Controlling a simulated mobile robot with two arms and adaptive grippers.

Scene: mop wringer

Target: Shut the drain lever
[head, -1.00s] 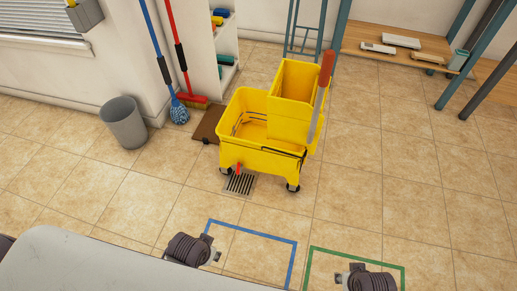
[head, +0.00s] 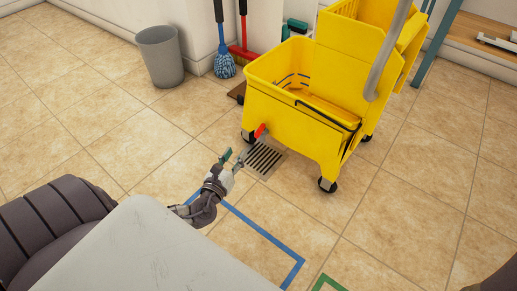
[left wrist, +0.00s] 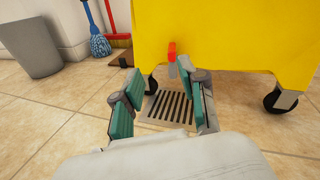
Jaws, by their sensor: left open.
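The yellow mop bucket (head: 290,115) stands on casters on the tiled floor. Its red drain lever (head: 260,130) is low on the near side, above the floor drain (head: 262,160). In the left wrist view the lever (left wrist: 172,52) hangs on the yellow wall (left wrist: 220,35), ahead of the fingers and nearer the right one. My left gripper (head: 233,160) is open and empty, short of the lever and apart from it. Its green-padded fingers (left wrist: 158,100) frame part of the drain grate.
A grey bin (head: 160,56) stands at the back left, beside a blue mop (head: 224,65) and a red broom (head: 245,50). Tiles to the left are clear.

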